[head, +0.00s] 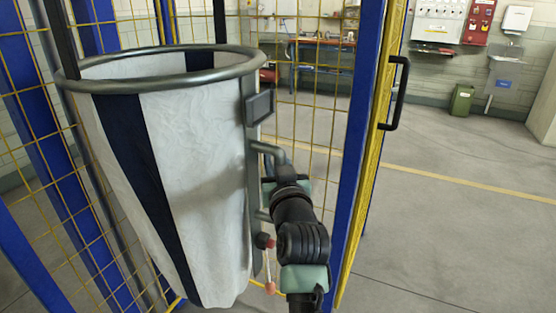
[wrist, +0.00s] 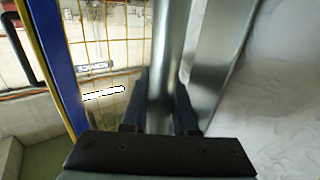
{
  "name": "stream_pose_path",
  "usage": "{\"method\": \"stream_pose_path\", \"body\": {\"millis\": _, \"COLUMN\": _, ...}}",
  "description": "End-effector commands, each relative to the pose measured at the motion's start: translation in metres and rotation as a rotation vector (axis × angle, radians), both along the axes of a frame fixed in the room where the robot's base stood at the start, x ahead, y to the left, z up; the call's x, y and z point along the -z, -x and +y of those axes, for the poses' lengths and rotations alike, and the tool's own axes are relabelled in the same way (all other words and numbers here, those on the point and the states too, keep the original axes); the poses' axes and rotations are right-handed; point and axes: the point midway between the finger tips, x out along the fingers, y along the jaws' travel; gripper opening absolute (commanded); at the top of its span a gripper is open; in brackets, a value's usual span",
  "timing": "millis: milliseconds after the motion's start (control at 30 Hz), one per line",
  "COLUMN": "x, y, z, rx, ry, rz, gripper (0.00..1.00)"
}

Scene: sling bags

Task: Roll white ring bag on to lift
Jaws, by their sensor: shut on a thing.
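The white ring bag (head: 190,150) hangs from a round metal ring (head: 160,90) at the left of the head view, with dark vertical stripes. Its white cloth (wrist: 285,120) fills the right of the wrist view. A grey metal tube handle (head: 266,149) sticks out from the bag's frame at its right side. My gripper (head: 284,187) is at this handle. In the wrist view the fingers (wrist: 163,108) lie on both sides of the metal tube (wrist: 169,45), shut on it. The fingertips are partly hidden in the head view. I cannot tell which structure is the lift.
Yellow wire mesh (head: 310,120) with blue posts (head: 358,130) stands behind and beside the bag. A yellow-edged door or frame with a black handle (head: 398,95) is close right of my arm. Open grey floor (head: 460,230) lies to the right. A workbench (head: 320,48) and green bin (head: 461,100) stand far back.

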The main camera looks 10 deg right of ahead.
Motion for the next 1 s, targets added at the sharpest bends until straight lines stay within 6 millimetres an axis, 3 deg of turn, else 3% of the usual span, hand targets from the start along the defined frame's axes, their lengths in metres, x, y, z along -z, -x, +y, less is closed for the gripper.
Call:
{"method": "stream_pose_path", "body": {"millis": 33, "x": -0.004, "y": 0.001, "z": -0.012, "rx": 0.022, "ry": 0.001, "rz": -0.008, "gripper": 0.0}}
{"method": "stream_pose_path", "body": {"millis": 267, "x": -0.005, "y": 0.001, "z": -0.014, "rx": 0.025, "ry": 0.003, "rz": -0.01, "gripper": 0.0}}
{"method": "stream_pose_path", "body": {"millis": 300, "x": -0.005, "y": 0.001, "z": -0.014, "rx": 0.025, "ry": 0.003, "rz": -0.01, "gripper": 0.35}}
{"method": "stream_pose_path", "body": {"millis": 433, "x": -0.004, "y": 0.001, "z": -0.012, "rx": 0.022, "ry": 0.002, "rz": -0.009, "gripper": 0.57}}
{"method": "stream_pose_path", "body": {"millis": 833, "x": -0.002, "y": 0.002, "z": -0.008, "rx": 0.013, "ry": 0.001, "rz": -0.004, "gripper": 0.57}}
{"method": "stream_pose_path", "body": {"millis": 1000, "x": -0.002, "y": 0.015, "z": -0.007, "rx": 0.013, "ry": 0.001, "rz": -0.004, "gripper": 0.57}}
